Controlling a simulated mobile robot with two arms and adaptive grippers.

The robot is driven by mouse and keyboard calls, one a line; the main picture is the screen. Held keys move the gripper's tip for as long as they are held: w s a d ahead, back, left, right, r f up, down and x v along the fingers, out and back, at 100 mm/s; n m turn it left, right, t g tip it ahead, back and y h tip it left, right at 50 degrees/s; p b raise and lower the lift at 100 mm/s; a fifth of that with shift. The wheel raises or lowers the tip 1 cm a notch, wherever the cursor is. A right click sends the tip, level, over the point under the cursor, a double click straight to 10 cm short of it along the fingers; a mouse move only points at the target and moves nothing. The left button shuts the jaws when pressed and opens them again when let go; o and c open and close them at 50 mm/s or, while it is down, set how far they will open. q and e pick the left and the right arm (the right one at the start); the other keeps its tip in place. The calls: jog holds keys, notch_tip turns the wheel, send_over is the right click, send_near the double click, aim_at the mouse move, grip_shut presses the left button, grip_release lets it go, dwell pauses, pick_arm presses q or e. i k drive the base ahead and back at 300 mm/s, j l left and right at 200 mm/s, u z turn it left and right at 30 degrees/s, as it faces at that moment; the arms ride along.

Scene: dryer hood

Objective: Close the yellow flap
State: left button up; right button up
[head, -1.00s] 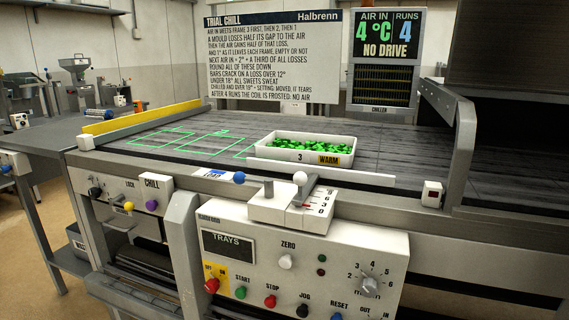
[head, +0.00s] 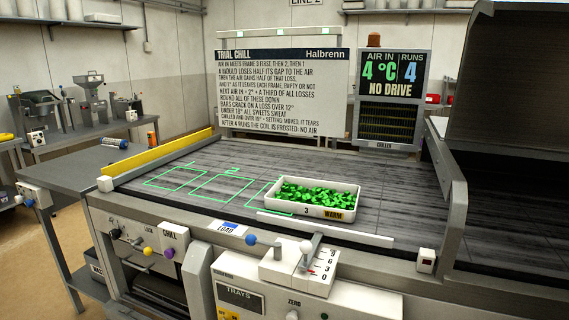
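The yellow flap (head: 163,157) is a long, narrow strip along the left end of the dark conveyor bed (head: 370,180). It stands up on edge above the grey end rail and shows its long yellow face. Nothing touches it that I can see. Neither my left nor my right gripper is in view.
A white tray of green sweets (head: 311,208), marked 3 and WARM, sits on the bed beside green outlined frames. A blue-knobbed lever (head: 251,239) by a LOAD label and a white-knobbed lever (head: 309,247) stand at the front. The dark hood (head: 515,90) is at right.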

aim_at(113, 170)
jog(key=i+j, duration=0.1)
jog(key=j, duration=0.3)
jog(key=i+j, duration=0.1)
jog(key=j, duration=0.3)
jog(key=i+j+z, duration=0.1)
jog(key=j, duration=0.3)
jog(key=i+j+z, duration=0.15)
jog(key=j+z, duration=0.15)
jog(key=j, duration=1.2)
jog(key=j+z, duration=0.3)
jog(key=j, duration=1.25)
jog(key=j+z, duration=0.1)
jog(key=j, duration=0.45)
jog(key=k+j+z, duration=0.1)
jog(key=j, duration=0.45)
jog(key=k+j+z, duration=0.1)
jog(key=j, duration=0.45)
jog(key=k+j, duration=0.1)
jog(key=j, duration=0.4)
jog(key=k+j+z, duration=0.15)
jog(key=j, duration=0.4)
jog(key=i+j+z, duration=0.1)
jog(key=j, duration=0.2)
jog(key=i+j+z, duration=0.1)
jog(key=j, duration=0.25)
jog(key=i+j+z, duration=0.1)
jog(key=j, duration=0.25)
jog(key=i, duration=0.05)
